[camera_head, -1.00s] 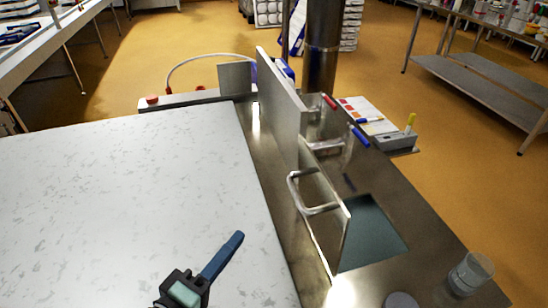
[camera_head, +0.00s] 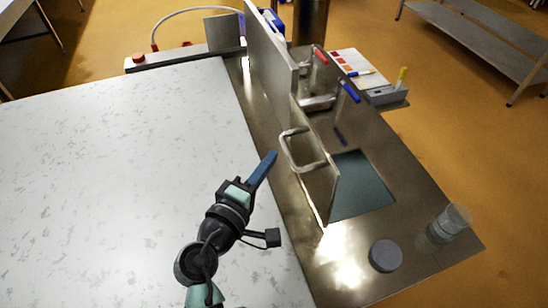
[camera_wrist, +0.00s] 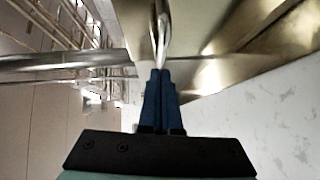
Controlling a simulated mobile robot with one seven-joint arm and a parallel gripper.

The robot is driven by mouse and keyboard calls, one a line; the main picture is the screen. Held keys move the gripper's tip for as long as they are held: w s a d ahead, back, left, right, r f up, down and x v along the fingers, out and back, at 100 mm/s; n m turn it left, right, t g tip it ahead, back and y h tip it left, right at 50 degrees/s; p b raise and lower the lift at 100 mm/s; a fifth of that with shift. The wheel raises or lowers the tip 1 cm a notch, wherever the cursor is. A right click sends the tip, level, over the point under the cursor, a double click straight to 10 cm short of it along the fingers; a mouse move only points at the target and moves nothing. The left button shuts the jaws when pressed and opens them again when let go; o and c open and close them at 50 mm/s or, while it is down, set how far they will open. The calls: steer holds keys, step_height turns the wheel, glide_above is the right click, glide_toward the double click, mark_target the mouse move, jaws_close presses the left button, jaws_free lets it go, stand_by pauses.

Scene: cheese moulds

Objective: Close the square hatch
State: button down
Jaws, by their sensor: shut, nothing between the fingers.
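The square hatch's lid (camera_head: 318,188) stands upright, open, on the left side of its dark square opening (camera_head: 362,188) in the steel counter. A bent metal handle (camera_head: 299,150) sticks out from the lid's left face. My gripper (camera_head: 272,156) is over the right edge of the white worktop, just left of the handle, with its blue fingers together and empty. In the wrist view the fingertips (camera_wrist: 159,72) point at the handle (camera_wrist: 161,28), seen nearly edge-on. Whether they touch it I cannot tell.
A tall upright panel (camera_head: 270,55) stands behind the hatch lid. A grey disc (camera_head: 386,255) and a clear glass (camera_head: 448,223) are at the counter's front right. Pens and a grey block (camera_head: 387,95) lie at the back right. The white worktop (camera_head: 100,180) is clear.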

steer(key=shift+w+d+f, duration=0.1)
steer(key=shift+w+d, duration=0.15)
steer(key=shift+d, duration=0.4)
steer(key=shift+d, duration=0.1)
